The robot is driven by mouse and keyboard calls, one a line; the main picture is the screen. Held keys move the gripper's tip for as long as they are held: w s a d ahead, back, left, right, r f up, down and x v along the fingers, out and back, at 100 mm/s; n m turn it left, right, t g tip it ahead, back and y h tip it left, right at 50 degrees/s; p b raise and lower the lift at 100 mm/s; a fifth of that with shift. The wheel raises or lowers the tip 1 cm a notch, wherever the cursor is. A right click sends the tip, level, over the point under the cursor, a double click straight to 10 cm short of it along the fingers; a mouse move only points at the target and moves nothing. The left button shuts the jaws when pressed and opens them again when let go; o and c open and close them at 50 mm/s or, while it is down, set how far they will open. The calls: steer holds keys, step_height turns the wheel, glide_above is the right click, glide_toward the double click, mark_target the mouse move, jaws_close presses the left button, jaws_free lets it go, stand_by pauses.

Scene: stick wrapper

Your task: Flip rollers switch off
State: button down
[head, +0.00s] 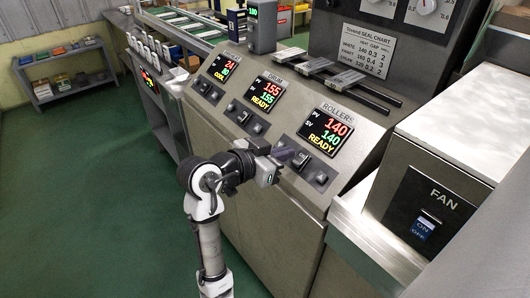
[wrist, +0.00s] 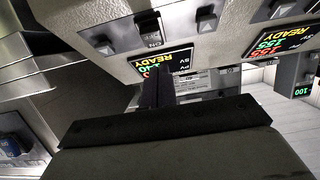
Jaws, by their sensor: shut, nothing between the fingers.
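The rollers switch (head: 301,160) is a small dark rocker between two dark buttons, below the ROLLERS display (head: 325,130) on the sloped panel. The display reads PV 140, SV 140, READY. In the wrist view the switch (wrist: 148,27) appears upside down near the top, with ON lettering visible; I cannot tell which way it is tipped. My gripper (head: 284,155) is shut and empty, just left of the switch in the head view. In the wrist view its closed fingers (wrist: 156,88) are below the switch, over the display's edge. No contact with the switch is clear.
The DRUM display (head: 267,91) and its controls sit to the left on the same panel. Several dark bars (head: 335,80) stick out behind. A metal box with a FAN switch (head: 424,226) stands at the right. Green floor is open at the left.

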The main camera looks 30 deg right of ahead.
mark_target(299, 158)
steer(key=shift+w+d+f, duration=0.1)
steer(key=shift+d+f, duration=0.3)
steer(key=shift+f, duration=0.4)
steer(key=shift+d+f, duration=0.35)
steer(key=shift+f, duration=0.45)
